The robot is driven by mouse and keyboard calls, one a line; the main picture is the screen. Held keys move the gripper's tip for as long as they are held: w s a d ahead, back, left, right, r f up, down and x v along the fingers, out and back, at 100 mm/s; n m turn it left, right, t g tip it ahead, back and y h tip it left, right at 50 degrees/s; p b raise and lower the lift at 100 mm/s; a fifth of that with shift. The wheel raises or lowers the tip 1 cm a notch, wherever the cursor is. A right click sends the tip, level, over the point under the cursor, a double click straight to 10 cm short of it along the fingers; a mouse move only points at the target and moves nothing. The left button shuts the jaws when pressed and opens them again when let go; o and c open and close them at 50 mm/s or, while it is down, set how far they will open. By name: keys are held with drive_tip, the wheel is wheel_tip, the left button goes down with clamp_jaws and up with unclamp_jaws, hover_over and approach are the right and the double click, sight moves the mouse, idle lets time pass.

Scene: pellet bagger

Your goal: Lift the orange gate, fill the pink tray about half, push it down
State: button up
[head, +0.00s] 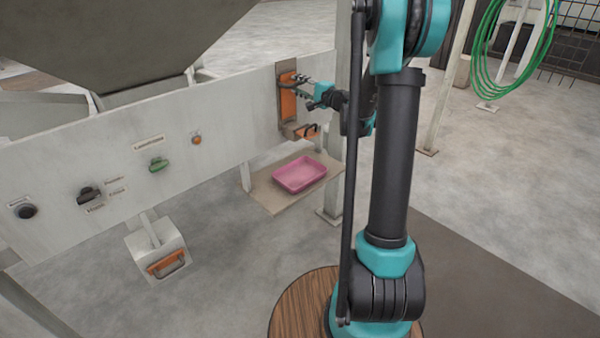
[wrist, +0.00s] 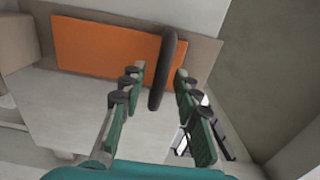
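The orange gate (head: 288,107) is an upright plate on the right end of the pale panel; it also shows in the wrist view (wrist: 95,48). A dark bar handle (wrist: 168,60) stands out from it. My gripper (head: 302,86) is at the gate. In the wrist view its green fingers (wrist: 160,74) are apart, one on each side of the bar, with gaps showing on both sides. The pink tray (head: 300,174) sits below on a low shelf. It looks empty.
The panel (head: 60,160) carries a black knob (head: 26,211), a dark switch (head: 89,196), a green button (head: 158,165) and an orange one (head: 196,139). A grey hopper (head: 140,40) hangs above.

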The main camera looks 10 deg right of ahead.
clamp_jaws()
drive_tip(key=shift+r, duration=0.1)
drive_tip(key=shift+r, duration=2.25)
idle(5.2)
